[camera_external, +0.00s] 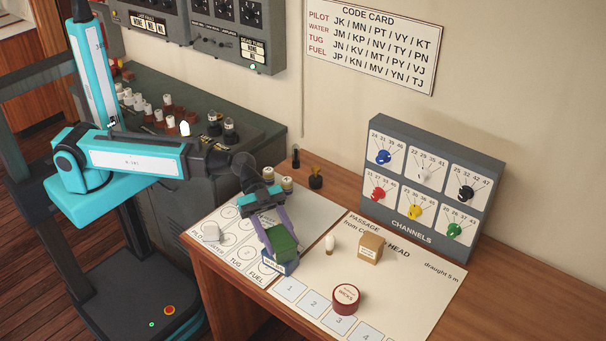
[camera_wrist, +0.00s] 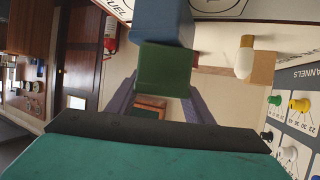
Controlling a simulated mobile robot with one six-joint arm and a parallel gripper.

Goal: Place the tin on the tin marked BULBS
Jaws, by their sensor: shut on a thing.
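My gripper (camera_external: 275,228) points down over the near edge of the desk and is shut on a green tin (camera_external: 284,243). The green tin also shows between the fingers in the wrist view (camera_wrist: 163,67). A blue tin (camera_external: 287,266) with a pale label stands directly under the green one on the white sheet; the label is too small to read for certain. The blue tin shows just beyond the green tin in the wrist view (camera_wrist: 162,20). The green tin is at or very close to the blue tin's top; I cannot tell whether they touch.
A white piece (camera_external: 212,232) stands left. The channels panel (camera_external: 424,190) stands at the back right.

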